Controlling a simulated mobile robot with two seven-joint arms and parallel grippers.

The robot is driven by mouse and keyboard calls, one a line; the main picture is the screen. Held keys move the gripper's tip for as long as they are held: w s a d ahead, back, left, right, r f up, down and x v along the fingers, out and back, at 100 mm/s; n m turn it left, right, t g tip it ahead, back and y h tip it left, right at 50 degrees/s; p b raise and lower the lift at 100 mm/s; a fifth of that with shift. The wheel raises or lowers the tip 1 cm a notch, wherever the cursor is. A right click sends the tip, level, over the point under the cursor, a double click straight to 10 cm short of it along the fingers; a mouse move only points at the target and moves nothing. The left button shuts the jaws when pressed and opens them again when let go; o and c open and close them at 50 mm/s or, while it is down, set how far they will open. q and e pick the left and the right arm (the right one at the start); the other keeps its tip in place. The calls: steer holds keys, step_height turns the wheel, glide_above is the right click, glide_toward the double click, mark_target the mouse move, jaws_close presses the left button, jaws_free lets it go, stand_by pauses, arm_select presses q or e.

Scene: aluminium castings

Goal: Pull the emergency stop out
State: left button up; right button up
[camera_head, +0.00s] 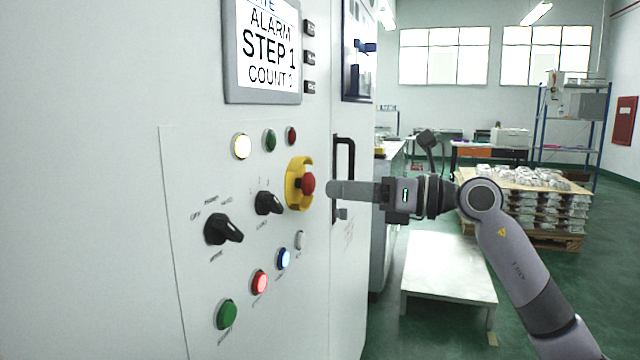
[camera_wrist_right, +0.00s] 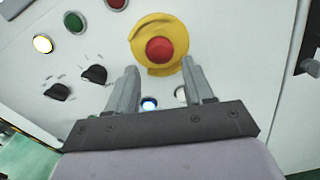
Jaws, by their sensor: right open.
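The emergency stop (camera_head: 307,184) is a red mushroom button on a yellow surround (camera_head: 293,184), set on the white control panel (camera_head: 185,290). In the right wrist view the red button (camera_wrist_right: 159,50) lies ahead of the fingers, slightly above the gap between them. My right gripper (camera_head: 332,189) is just right of the button in the head view, pointing at it. In the right wrist view its two fingers (camera_wrist_right: 160,84) are apart with nothing between them. It appears short of the button. My left gripper is not in view.
Rotary switches (camera_head: 223,230) and lit push buttons (camera_head: 260,282) sit around the stop. A display (camera_head: 264,50) reads ALARM, STEP 1. A black door handle (camera_head: 345,165) is behind my right gripper. A low white table (camera_head: 445,265) and a pallet of castings (camera_head: 535,240) stand at right.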

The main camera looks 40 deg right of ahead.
mark_target(313, 187)
steer(key=shift+p+x, duration=0.75)
steer(key=shift+x, duration=1.5)
steer(key=shift+c, duration=0.3)
